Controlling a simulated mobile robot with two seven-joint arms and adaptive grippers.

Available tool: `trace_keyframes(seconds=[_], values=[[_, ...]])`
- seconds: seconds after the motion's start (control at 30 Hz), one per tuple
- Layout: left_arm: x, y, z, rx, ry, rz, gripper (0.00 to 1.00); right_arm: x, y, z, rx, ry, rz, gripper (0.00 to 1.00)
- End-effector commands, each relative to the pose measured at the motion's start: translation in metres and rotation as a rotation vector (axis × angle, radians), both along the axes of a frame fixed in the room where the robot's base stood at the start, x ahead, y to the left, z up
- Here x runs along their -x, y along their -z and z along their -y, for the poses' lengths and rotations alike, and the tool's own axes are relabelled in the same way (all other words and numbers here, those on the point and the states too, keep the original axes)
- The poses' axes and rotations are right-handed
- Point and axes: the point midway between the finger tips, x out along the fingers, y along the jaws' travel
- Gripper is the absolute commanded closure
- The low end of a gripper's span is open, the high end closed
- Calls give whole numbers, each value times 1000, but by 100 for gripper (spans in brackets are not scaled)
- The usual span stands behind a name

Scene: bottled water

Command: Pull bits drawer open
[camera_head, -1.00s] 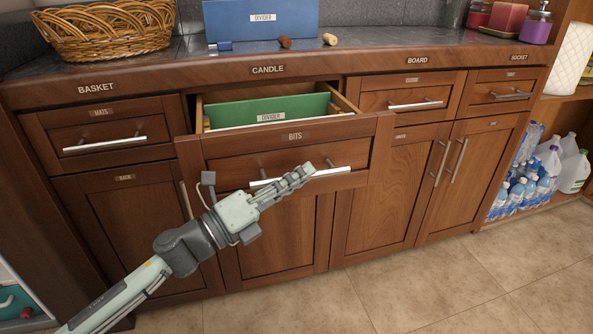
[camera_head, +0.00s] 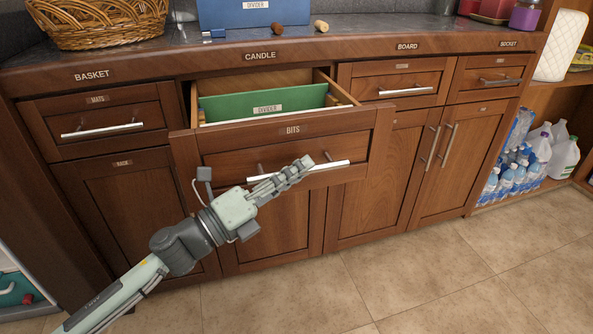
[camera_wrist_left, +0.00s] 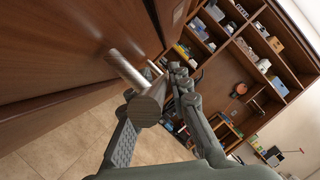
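The bits drawer (camera_head: 235,139) is the wide wooden drawer in the middle, labelled BITS, and stands part-way open. A green divider (camera_head: 265,102) shows inside it. Its silver bar handle (camera_head: 335,166) is on the front, with part hidden by my left gripper (camera_head: 296,168). In the left wrist view the near end of the handle (camera_wrist_left: 148,108) lies between the two spread fingers of the left gripper (camera_wrist_left: 160,90). One finger is close to or touching the bar, and a gap shows on the other side. My right gripper is not in view.
Closed drawers with bar handles flank it, such as the mats drawer (camera_head: 60,118) at left. The counter (camera_head: 370,38) holds a wicker basket (camera_head: 100,28) and a blue divider box (camera_head: 215,14). Water bottles (camera_head: 515,172) stand on the right shelf. The tiled floor (camera_head: 400,280) is clear.

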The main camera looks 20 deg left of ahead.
Motion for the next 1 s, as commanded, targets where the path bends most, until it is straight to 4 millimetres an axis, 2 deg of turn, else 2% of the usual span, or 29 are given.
trace_keyframes(seconds=[0.1, 0.47, 0.57, 1.0], values=[[0, 0, 0, 0, 0, 0, 67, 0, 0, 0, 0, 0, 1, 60], [5, 1, -3, 1, 0, -1, 67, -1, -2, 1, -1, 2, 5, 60], [15, 5, -11, 2, 0, -3, 67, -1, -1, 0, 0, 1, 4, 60], [81, 23, -61, 2, -2, -4, 67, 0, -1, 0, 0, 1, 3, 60]])
